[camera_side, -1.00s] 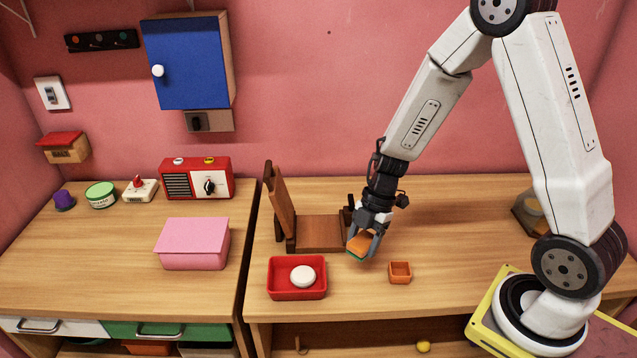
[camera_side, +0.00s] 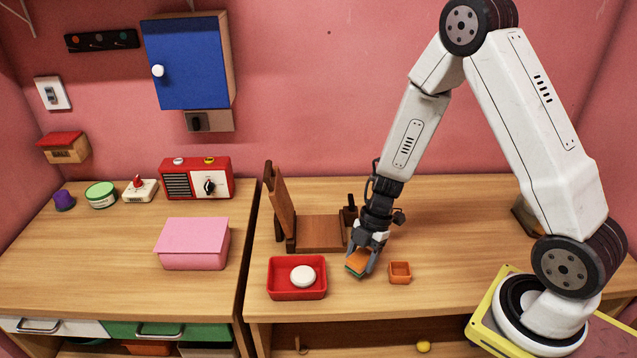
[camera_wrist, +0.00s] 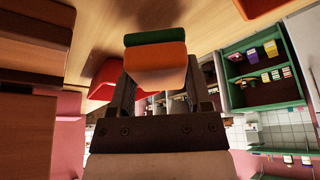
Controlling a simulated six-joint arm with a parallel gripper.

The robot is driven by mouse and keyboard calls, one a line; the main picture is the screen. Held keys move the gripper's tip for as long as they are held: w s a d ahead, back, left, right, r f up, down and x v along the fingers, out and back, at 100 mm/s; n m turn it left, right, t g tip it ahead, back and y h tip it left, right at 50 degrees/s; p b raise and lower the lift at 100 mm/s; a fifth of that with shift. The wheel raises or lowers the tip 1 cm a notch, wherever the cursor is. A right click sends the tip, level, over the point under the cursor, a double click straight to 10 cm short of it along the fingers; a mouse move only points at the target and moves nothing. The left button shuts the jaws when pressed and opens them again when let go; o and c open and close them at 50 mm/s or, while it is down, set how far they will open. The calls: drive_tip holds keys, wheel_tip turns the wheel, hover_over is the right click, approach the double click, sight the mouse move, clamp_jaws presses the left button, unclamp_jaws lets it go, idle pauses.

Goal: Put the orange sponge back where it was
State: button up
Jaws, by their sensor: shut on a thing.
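The orange sponge (camera_side: 356,261) has a green layer on one side. My gripper (camera_side: 361,262) is shut on it and holds it low over the right-hand table, between the red tray and the small orange box. In the wrist view the sponge (camera_wrist: 157,66) sits between the two fingers of my gripper (camera_wrist: 160,85), green side outward. I cannot tell whether the sponge touches the table.
A red tray (camera_side: 274,293) holding a white round thing (camera_side: 303,276) stands left of the sponge. A small orange box (camera_side: 400,274) stands to the right. A brown wooden stand (camera_side: 320,234) is behind. The table's right part is largely clear.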

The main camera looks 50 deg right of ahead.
sight(360, 266)
drive_tip(key=shift+f, duration=1.45)
drive_tip(key=shift+f, duration=0.15)
drive_tip(key=o, duration=1.2)
drive_tip(key=shift+o, duration=0.2)
drive_tip(key=v, duration=1.2)
drive_tip(key=shift+a, duration=0.1)
